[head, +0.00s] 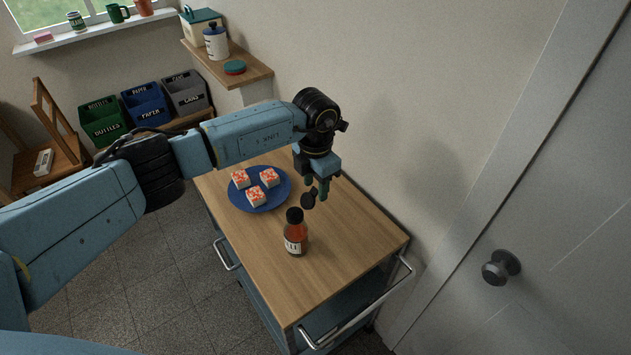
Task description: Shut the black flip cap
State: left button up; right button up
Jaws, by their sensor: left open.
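A small bottle (296,240) with orange-red contents and a white label stands upright on the wooden cart top (335,262). Its black cap (294,216) is on top. A dark rounded piece (308,201) shows just behind and right of the cap; it looks like the raised lid of the flip cap, but its hinge is too small to make out. My left gripper (316,190) points down just above and behind this piece, open with nothing between its fingers. I cannot tell whether a finger touches the piece. My right gripper is out of view.
A blue plate (284,197) with three topped white cubes (256,197) lies left of the gripper, behind the bottle. The cart's front right is clear. A wall borders the cart's right side, with a door knob (500,267) farther right. Labelled bins (146,105) stand behind left.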

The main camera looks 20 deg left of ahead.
pick_arm(q)
jog(key=shift+f, duration=0.25)
grip_shut()
jog(key=shift+a, duration=0.1)
